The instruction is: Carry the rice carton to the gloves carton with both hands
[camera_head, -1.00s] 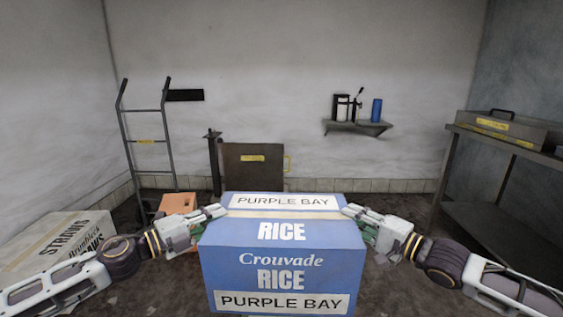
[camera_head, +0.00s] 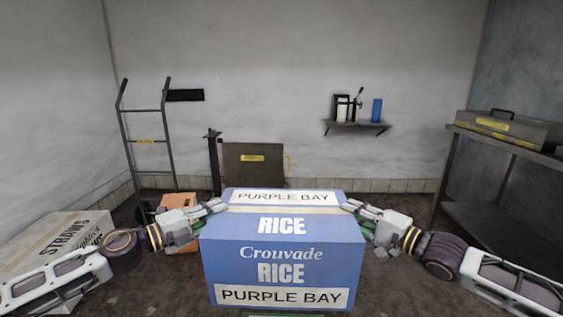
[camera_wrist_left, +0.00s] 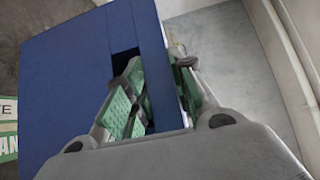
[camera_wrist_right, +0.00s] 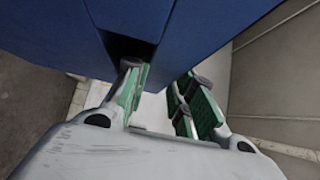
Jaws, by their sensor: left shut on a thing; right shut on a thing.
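The blue rice carton (camera_head: 282,252) is upright in front of me, with its lettered front and taped top showing. My left gripper (camera_head: 215,206) is shut on its left wall near the top edge. In the left wrist view, its green-padded fingers (camera_wrist_left: 158,88) straddle the wall at a dark hand slot. My right gripper (camera_head: 352,206) is shut on the right wall. In the right wrist view, one finger goes into the slot and the other stays outside the blue wall (camera_wrist_right: 205,40). No carton with a readable gloves label shows.
A straws carton (camera_head: 62,240) stands at the left. An orange carton (camera_head: 179,200) is partly hidden behind my left gripper. A hand truck (camera_head: 146,140) and a brown panel (camera_head: 250,178) stand by the back wall. A metal table (camera_head: 495,150) is at the right.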

